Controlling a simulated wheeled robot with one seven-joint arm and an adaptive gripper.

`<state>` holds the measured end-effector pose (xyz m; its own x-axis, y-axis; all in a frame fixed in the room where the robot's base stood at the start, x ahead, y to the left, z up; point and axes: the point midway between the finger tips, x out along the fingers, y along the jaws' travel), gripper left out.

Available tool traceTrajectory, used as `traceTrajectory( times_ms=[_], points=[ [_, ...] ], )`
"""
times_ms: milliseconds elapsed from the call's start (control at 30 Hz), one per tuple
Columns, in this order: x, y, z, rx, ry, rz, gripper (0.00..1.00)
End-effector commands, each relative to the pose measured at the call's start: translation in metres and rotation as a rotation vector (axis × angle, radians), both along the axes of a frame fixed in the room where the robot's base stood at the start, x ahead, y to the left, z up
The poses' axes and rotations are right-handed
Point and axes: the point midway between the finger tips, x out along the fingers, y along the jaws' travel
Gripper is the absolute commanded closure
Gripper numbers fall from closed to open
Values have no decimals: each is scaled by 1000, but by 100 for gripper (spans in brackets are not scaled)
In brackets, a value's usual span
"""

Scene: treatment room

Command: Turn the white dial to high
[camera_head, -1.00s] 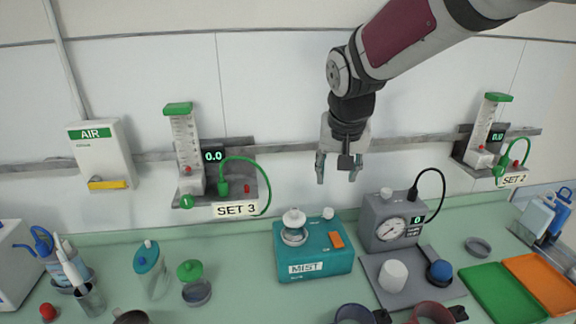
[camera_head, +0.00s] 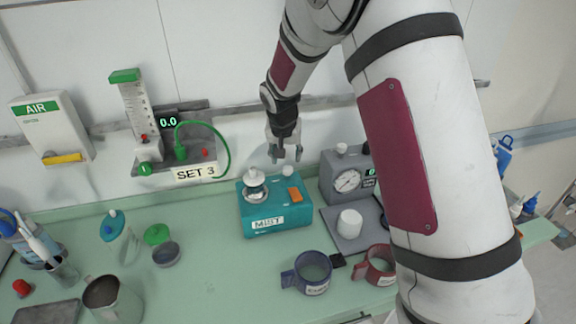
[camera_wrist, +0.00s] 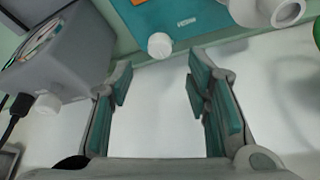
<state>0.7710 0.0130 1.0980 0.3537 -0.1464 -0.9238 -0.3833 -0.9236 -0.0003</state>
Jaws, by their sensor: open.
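The teal MIST box (camera_head: 275,222) stands on the counter with a small white dial (camera_head: 288,171) on its back right corner. The dial also shows in the wrist view (camera_wrist: 160,46), beyond the fingertips and roughly between them. I cannot read any dial setting.
A white nebuliser cup (camera_head: 255,187) stands on the MIST box, left of the dial. A white cylinder (camera_head: 349,222) stands before the gauge box. SET 3 flowmeter (camera_head: 137,112) with its green tube hangs at the left. Mugs (camera_head: 308,272) stand in front.

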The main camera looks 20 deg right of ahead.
Motion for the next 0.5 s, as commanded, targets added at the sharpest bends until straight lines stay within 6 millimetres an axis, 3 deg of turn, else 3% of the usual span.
traceTrajectory(
  times_ms=[200, 500],
  points=[
    [12, -6, -37, -1, 4, 1, 56],
    [22, -10, -60, 0, 0, 0, 56]
  ],
)
